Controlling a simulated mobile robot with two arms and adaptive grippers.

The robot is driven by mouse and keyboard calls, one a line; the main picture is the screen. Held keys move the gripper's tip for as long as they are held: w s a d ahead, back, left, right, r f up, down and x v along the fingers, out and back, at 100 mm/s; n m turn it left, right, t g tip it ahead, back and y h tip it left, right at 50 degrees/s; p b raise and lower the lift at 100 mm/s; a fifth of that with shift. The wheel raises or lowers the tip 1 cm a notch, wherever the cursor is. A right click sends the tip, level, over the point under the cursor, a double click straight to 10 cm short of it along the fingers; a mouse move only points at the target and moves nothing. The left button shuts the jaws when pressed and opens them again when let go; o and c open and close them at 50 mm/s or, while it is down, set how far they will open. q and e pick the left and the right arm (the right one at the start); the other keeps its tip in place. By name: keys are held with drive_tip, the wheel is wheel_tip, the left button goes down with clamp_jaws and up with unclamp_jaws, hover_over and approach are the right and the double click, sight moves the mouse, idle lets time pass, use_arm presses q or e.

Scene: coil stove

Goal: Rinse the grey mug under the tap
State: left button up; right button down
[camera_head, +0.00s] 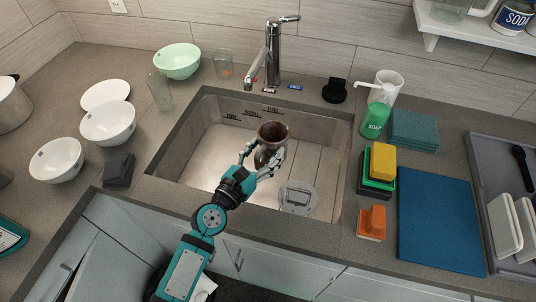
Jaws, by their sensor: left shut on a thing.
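The grey mug (272,132) is in my left gripper (264,161), which is shut on it. I see into its dark brown inside, and it looks roughly upright. The gripper holds it over the sink basin (205,153), in front of the tap. The chrome tap (273,53) stands behind the sink, with its spout reaching forward and left. No water stream shows from the spout. The mug is in front of the spout end in the picture, not visibly below it. My right gripper is not in view.
White bowls (108,122), a mint bowl (177,60) and glasses (223,63) stand left of the sink. A green soap bottle (375,119), sponges (382,161) and a blue mat (438,226) lie right. A round drain piece (298,198) sits in the basin.

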use_arm(q)
drive_tip(key=w+a+b, duration=0.1)
drive_tip(key=w+a, duration=0.1)
drive_tip(key=w, duration=0.1)
drive_tip(key=shift+f+b, duration=0.35)
drive_tip(key=shift+f, duration=0.05)
drive_tip(key=shift+w+a+f+b, duration=0.25)
drive_tip(key=shift+w+a+b, duration=0.6)
drive_tip(key=shift+w, duration=0.3)
drive_tip(key=shift+w+a+f+b, duration=0.25)
drive_tip(key=shift+w+a+b, duration=0.6)
drive_tip(key=shift+w, duration=0.3)
drive_tip(key=shift+w+a+f+b, duration=0.25)
drive_tip(key=shift+w+a+b, duration=0.45)
drive_tip(key=shift+w+a, duration=0.35)
drive_tip(key=shift+w+d, duration=0.15)
